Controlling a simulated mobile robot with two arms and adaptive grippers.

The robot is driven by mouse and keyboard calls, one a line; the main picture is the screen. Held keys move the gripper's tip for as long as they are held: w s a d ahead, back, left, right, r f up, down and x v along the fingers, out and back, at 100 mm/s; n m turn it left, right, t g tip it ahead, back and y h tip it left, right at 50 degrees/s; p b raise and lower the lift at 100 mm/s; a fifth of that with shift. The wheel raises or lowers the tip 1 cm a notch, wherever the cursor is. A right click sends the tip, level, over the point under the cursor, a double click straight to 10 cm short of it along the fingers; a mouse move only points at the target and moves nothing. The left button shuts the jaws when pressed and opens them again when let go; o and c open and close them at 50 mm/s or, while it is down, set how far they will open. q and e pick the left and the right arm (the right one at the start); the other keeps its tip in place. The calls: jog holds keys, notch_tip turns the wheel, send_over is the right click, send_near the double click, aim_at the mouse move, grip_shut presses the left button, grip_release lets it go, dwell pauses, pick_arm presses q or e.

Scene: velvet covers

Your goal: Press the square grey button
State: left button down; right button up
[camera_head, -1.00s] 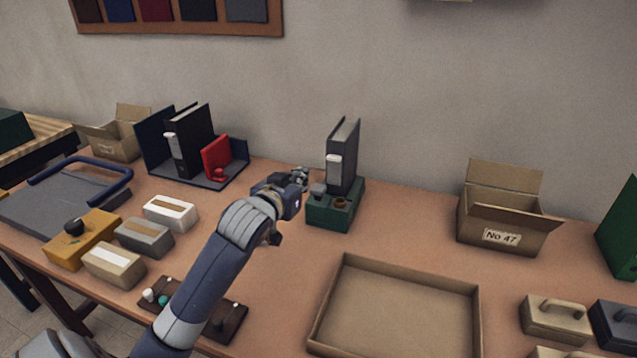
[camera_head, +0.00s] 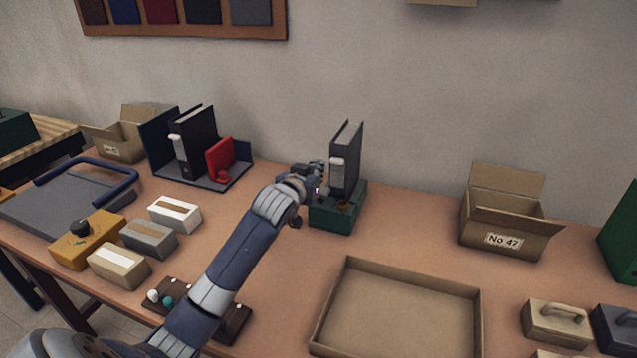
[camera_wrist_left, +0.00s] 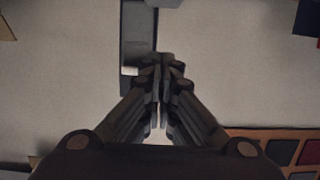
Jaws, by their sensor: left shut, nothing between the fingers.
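A green box (camera_head: 332,219) stands on the table with a dark grey binder (camera_head: 346,165) upright at its back. A small round brown piece (camera_head: 343,205) shows on its top. The square grey button on the box's left top is now hidden, or nearly so, behind my left gripper (camera_head: 318,167). That gripper is shut and empty, beside the binder's left side and over the box's left part. I cannot tell whether it touches the button. In the left wrist view the shut fingers (camera_wrist_left: 162,62) overlap the binder (camera_wrist_left: 137,35). My right gripper is not in view.
An open tray (camera_head: 400,308) lies in front of the box. An open carton (camera_head: 505,230) marked No 47 stands to the right. A black binder (camera_head: 196,140) and a red item (camera_head: 220,155) stand in a holder at left. Several small blocks lie at front left.

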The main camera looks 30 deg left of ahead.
aim_at(322, 190)
pick_arm(q)
jog(key=f, duration=0.1)
jog(key=w+f, duration=0.1)
jog(key=f, duration=0.1)
jog(key=shift+a, duration=0.1)
jog(key=shift+f, duration=0.65)
jog(key=shift+f, duration=1.45)
